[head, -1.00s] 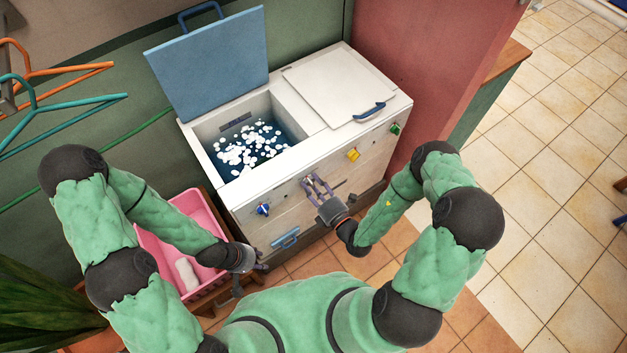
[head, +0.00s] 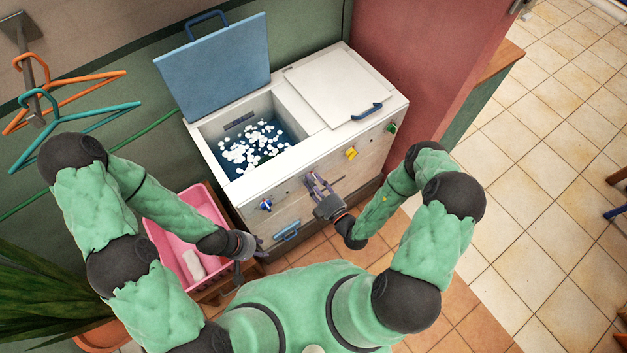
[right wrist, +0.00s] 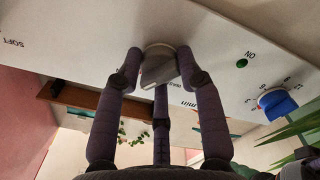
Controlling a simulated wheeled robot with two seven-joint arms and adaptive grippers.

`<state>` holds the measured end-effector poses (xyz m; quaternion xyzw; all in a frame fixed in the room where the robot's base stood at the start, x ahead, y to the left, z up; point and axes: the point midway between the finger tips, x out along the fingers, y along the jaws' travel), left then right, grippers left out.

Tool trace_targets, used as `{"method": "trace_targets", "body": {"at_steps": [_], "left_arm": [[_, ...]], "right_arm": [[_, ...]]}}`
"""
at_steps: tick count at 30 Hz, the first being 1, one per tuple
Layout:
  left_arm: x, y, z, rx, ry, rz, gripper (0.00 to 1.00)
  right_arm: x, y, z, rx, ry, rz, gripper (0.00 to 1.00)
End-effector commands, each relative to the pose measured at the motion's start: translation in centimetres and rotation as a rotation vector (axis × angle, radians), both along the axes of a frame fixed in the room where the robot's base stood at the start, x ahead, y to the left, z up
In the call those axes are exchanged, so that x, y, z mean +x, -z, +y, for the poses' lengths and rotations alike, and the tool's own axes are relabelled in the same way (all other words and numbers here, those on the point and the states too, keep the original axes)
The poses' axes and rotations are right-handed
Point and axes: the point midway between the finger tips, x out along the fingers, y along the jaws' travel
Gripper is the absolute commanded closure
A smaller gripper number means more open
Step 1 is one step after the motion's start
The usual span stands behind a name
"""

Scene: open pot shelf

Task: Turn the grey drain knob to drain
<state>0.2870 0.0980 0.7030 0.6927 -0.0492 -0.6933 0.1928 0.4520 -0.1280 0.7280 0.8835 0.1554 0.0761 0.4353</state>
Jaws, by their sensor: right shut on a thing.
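The grey drain knob (right wrist: 158,66) is on the front panel of the white washing machine (head: 240,192). In the right wrist view its grey body shows between my right gripper's purple fingers. My right gripper (head: 316,182) is shut on the knob, and the fingers mostly hide it in the head view. The right wrist view also shows the fingers (right wrist: 160,80) around the knob against the panel. My left gripper (head: 250,272) hangs low beside the machine's left front, empty, with its fingers apart.
A blue knob (head: 265,205), a yellow knob (head: 351,153) and a green knob (head: 391,128) sit along the same panel. The blue lid (head: 215,65) stands open over water with white bits. A pink basket (head: 160,242) stands left, close to my left arm.

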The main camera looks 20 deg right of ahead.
Motion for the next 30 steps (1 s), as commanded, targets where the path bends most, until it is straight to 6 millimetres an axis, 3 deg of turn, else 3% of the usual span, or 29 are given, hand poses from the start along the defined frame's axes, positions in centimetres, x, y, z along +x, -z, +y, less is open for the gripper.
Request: {"method": "trace_targets", "body": {"at_steps": [9,26,27,29,30], "left_arm": [[0.00,-0.60,0.00,0.000,0.000,0.000,0.60],[0.00,-0.67,-0.01,0.000,0.000,0.000,0.60],[0.00,-0.67,-0.01,0.000,0.000,0.000,0.60],[0.00,-0.67,-0.01,0.000,0.000,0.000,0.60],[0.00,-0.67,-0.01,0.000,0.000,0.000,0.60]], "right_arm": [[-0.10,-0.05,0.21,0.118,-0.005,0.043,0.95],[-0.06,-0.05,0.17,0.141,-0.005,0.049,0.95],[-0.06,-0.05,0.17,0.141,-0.005,0.049,0.51],[-0.05,-0.06,0.15,0.139,-0.004,0.050,0.38],[-0.05,-0.05,0.14,0.139,-0.004,0.050,0.38]]}}
